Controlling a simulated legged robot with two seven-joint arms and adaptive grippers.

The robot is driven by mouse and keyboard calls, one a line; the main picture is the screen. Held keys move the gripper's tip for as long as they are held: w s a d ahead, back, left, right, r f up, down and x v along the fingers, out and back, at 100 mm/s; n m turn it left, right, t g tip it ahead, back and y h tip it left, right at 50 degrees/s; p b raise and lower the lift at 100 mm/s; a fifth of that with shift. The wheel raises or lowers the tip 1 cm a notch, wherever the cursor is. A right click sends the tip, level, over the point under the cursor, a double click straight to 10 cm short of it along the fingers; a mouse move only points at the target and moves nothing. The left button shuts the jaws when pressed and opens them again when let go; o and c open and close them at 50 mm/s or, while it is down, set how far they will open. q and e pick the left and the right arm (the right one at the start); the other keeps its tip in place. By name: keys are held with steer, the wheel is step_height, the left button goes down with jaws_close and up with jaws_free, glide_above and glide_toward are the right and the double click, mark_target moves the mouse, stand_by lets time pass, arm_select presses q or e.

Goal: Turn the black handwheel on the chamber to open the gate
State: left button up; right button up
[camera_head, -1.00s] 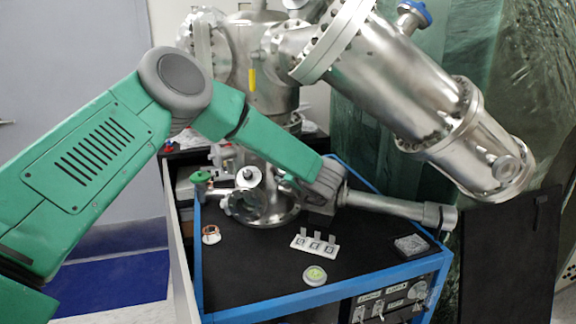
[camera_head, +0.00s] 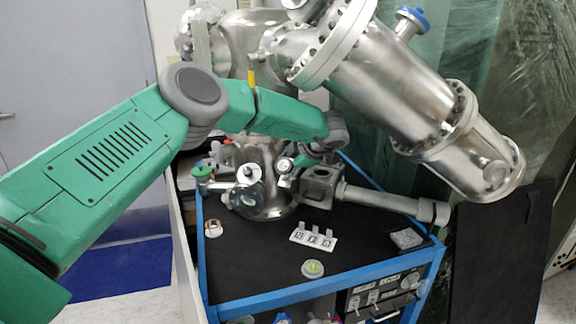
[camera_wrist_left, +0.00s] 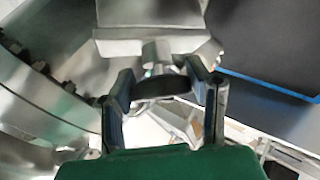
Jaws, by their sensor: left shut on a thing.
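The steel chamber (camera_head: 262,155) stands on the cart, with a large steel cylinder (camera_head: 400,95) angled off to the right. My left gripper (camera_wrist_left: 162,88) is shut on the black handwheel (camera_wrist_left: 160,86), a dark curved piece between its two fingers in the left wrist view. A pale metal block and a short stem lie just beyond it there. In the head view my green left arm crosses in front of the chamber, and the gripper sits above a steel valve body (camera_head: 320,184). The wheel is mostly hidden there. My right gripper is out of view.
The blue-framed cart (camera_head: 300,301) has a black top holding a white holder with small plates (camera_head: 313,238), a round green-topped piece (camera_head: 313,268) and a small clear box (camera_head: 407,239). A steel tube (camera_head: 385,202) runs right from the valve.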

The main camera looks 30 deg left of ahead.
arm_select(q)
steer(key=shift+a+r+n, duration=0.1)
steer(key=shift+a+n, duration=0.1)
steer(key=shift+n, duration=0.1)
steer(key=o, duration=0.9)
steer(key=shift+o, duration=1.4)
steer(key=shift+s, duration=0.15)
